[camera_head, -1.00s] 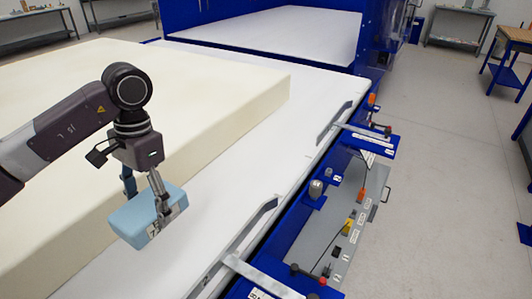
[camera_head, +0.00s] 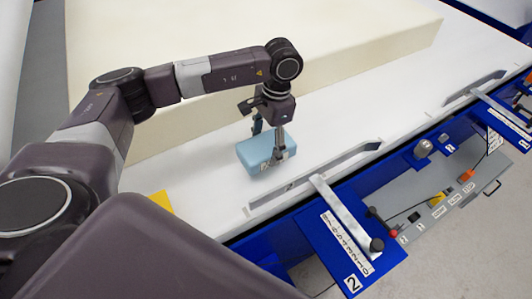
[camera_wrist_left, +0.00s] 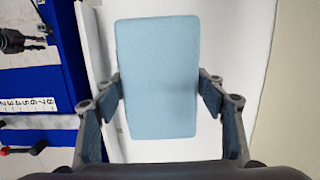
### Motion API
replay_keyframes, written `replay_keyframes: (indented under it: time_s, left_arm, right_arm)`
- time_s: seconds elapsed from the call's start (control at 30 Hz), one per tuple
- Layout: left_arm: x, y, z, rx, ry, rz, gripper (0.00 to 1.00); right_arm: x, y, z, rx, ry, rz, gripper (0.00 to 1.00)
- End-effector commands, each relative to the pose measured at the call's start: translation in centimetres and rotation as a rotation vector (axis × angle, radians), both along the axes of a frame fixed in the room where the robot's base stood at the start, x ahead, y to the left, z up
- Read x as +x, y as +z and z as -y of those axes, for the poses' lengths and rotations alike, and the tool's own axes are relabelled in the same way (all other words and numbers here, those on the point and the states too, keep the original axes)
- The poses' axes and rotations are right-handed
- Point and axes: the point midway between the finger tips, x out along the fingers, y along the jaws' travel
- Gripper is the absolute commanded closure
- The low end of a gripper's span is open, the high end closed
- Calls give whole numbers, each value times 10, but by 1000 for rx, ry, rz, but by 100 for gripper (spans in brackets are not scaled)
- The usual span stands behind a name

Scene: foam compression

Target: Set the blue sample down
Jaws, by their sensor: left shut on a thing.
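The blue sample (camera_head: 257,155) is a light blue foam block with a small label on its side. My left gripper (camera_head: 268,143) is shut on it, one finger on each side. In the left wrist view the sample (camera_wrist_left: 158,75) sits between the two fingers of the left gripper (camera_wrist_left: 162,112). The sample is over the white table top (camera_head: 330,125), in front of the large cream foam block. I cannot tell whether its underside touches the table. My right gripper is not in view.
The large cream foam block (camera_head: 200,35) lies behind the sample. A grey rail (camera_head: 318,176) runs along the table's front edge, near the sample. A blue bracket with a number scale (camera_head: 345,245) stands out from that edge. A yellow piece (camera_head: 161,201) shows at the left. White table is free to the right.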

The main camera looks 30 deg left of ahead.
Motion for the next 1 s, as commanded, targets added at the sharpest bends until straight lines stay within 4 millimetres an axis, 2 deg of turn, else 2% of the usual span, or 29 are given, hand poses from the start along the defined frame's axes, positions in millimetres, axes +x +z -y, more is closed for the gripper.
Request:
replay_keyframes:
  time_s: [0.23, 0.43, 0.8, 0.83, 1.0]
  left_arm:
    - [-1, -20, 0, 1, 1, -4, 50]
    - [-1, -47, 0, 0, -1, -2, 50]
    - [0, -53, 0, 0, 0, 0, 50]
    - [0, -53, 0, 0, 0, 0, 35]
    - [0, -51, 0, 0, 0, 0, 18]
  right_arm:
    - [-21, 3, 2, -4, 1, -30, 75]
    - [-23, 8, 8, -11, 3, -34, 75]
    - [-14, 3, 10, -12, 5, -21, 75]
    - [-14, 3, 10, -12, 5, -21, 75]
    - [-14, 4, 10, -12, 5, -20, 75]
